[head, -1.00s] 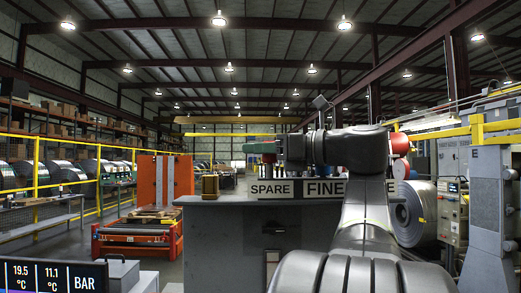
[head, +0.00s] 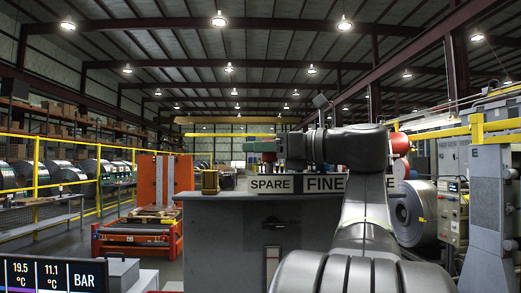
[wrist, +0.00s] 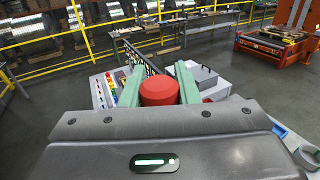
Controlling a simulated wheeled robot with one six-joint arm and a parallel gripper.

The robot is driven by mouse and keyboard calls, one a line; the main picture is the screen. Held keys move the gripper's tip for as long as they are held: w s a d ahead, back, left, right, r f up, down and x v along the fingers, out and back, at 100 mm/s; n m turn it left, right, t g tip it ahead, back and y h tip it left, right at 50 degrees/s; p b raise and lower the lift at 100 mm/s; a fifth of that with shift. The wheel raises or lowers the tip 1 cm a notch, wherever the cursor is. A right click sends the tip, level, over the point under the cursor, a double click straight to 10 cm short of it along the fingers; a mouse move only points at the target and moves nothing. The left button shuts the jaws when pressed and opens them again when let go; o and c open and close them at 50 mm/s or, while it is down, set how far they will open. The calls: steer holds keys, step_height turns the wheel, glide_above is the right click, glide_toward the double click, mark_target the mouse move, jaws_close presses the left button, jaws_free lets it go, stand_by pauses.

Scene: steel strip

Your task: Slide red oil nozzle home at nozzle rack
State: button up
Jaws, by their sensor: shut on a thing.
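My gripper (wrist: 160,92) is shut on the red oil nozzle (wrist: 160,91), whose round red top shows between the two green fingers in the wrist view. In the head view my gripper (head: 261,149) is above the grey bench, over the SPARE label; its green finger side shows, and the nozzle is mostly hidden there. The bench carries a label strip (head: 322,184) reading SPARE and FINE, with a further word partly covered by my arm. I cannot make out the rack's slots or the nozzle's lower end.
A small brass-coloured block (head: 210,181) stands on the bench's left end. A display (head: 52,274) is at the lower left. An orange lift table (head: 138,235) stands beyond. A grey box (wrist: 200,78) and several small coloured items (wrist: 100,90) show in the wrist view.

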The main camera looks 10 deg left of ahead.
steer(key=shift+r+p, duration=0.65)
steer(key=shift+r, duration=0.55)
steer(key=shift+b, duration=0.5)
stand_by(1.1)
steer(key=shift+f+b, duration=1.55)
steer(key=o, duration=1)
steer(key=shift+o, duration=0.2)
step_height(320, 180, up, 10)
steer(key=p, duration=0.2)
steer(key=shift+f, duration=0.15)
